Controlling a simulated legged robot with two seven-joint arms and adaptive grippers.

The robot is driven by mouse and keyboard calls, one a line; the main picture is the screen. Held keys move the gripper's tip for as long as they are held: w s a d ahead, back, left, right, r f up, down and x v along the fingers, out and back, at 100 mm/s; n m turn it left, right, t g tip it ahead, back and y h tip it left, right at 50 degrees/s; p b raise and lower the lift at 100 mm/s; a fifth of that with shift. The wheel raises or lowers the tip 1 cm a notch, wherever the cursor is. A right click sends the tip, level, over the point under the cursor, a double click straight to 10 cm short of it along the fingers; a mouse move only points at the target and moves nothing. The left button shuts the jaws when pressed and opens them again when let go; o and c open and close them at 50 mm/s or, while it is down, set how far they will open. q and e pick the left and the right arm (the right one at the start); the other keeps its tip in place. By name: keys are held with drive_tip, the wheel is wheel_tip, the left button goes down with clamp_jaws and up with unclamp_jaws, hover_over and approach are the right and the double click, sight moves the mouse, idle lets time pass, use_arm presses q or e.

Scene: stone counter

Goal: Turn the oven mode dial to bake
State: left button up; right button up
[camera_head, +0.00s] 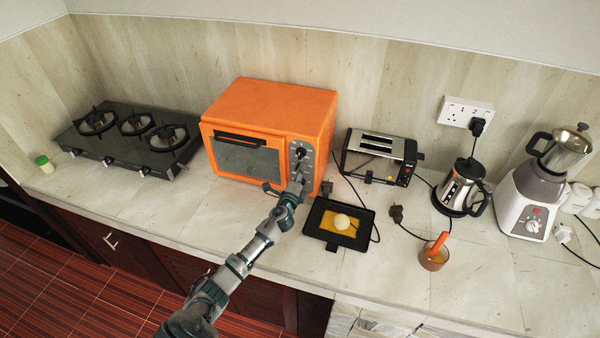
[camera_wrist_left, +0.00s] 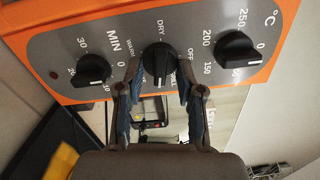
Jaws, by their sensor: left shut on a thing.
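The orange oven (camera_head: 270,98) stands against the back wall, with a dark control panel at its right front. In the left wrist view three black dials show: the mode dial (camera_wrist_left: 157,60) in the middle, a minute timer dial (camera_wrist_left: 91,69) at left and a temperature dial (camera_wrist_left: 237,50) at right. My left gripper (camera_wrist_left: 159,78) is shut on the mode dial, one finger on each side. WARM, DRY and OFF show around it; I cannot read a bake label. In the head view my left gripper (camera_head: 298,188) reaches the panel's lower part. My right gripper is out of view.
A black tray (camera_head: 313,217) with a yellow block and pale ball lies just right of my gripper. A gas stove (camera_head: 130,135) is at left.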

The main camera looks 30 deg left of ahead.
use_arm(q)
drive_tip(key=m, duration=0.2)
drive_tip(key=f+m+p, duration=0.1)
drive_tip(key=m, duration=0.1)
drive_tip(key=shift+s+d, duration=0.1)
drive_tip(key=shift+f+m+p, duration=0.15)
drive_tip(key=shift+m+p, duration=0.2)
drive_tip(key=shift+m, duration=1.35)
drive_tip(key=o, duration=1.1)
drive_tip(key=shift+o, duration=0.3)
drive_tip(key=shift+a, duration=0.2)
drive_tip(key=v, duration=1.1)
drive_tip(key=shift+s, duration=0.35)
